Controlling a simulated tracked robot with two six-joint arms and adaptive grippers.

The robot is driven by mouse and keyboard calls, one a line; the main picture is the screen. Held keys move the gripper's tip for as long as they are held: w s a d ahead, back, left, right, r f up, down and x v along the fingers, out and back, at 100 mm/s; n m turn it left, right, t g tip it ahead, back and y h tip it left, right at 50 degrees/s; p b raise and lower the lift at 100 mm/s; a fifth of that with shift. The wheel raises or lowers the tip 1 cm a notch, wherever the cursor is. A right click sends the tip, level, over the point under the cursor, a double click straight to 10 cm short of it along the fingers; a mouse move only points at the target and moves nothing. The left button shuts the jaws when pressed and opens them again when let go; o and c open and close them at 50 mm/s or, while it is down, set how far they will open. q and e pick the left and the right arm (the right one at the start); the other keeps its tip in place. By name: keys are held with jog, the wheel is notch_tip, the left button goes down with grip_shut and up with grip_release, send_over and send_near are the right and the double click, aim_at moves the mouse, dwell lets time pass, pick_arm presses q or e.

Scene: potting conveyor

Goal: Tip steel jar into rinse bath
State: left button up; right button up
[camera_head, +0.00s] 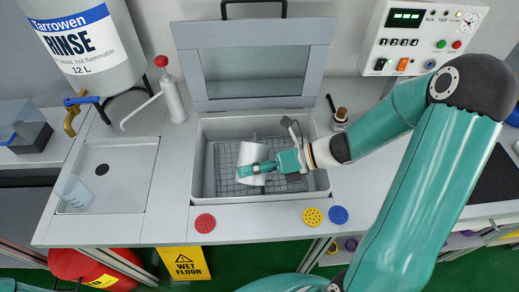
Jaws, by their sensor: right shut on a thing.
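The pale grey steel jar (250,155) is tilted inside the opening of the rinse bath (199,178), above its dark wire grid. My right gripper (262,169) reaches in from the right and is shut on the jar, with a finger across its near side. The jar's far side and its contents, if any, are hidden. The bath's lid (255,70) stands open behind it. My left gripper is not in view.
A big rinse container (85,45) with a brass tap stands at the back left, near a wash bottle (173,98). A sunken tray (125,165) holds a clear beaker (75,192). Red (204,223), yellow (312,216) and blue (338,214) discs lie along the front edge.

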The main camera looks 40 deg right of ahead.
jog(key=shift+w+d, duration=0.1)
jog(key=shift+d, duration=0.1)
jog(key=shift+r+p, duration=0.15)
jog(key=shift+p, duration=0.25)
jog(key=shift+a+r+m, duration=0.1)
jog(key=shift+m, duration=0.3)
jog(key=shift+a+r+y+p, duration=0.1)
jog(key=shift+a+y+p, duration=0.1)
jog(key=shift+y+p, duration=0.2)
jog(key=shift+a+r+m+p, duration=0.1)
jog(key=shift+r+m+p, duration=0.1)
jog(key=shift+m+p, duration=0.15)
jog(key=shift+f+m+g+y, duration=0.2)
jog(key=shift+m+g+y, duration=0.2)
jog(key=shift+m+y, duration=0.15)
dwell(0.5)
jog(key=shift+w+d+f+m+y, duration=0.2)
jog(key=shift+w+d+m+y, duration=0.15)
jog(key=shift+d+m, duration=0.2)
dwell(0.7)
jog(key=shift+r+m+g+p, duration=0.3)
jog(key=shift+m+p, duration=0.05)
jog(key=shift+p, duration=0.7)
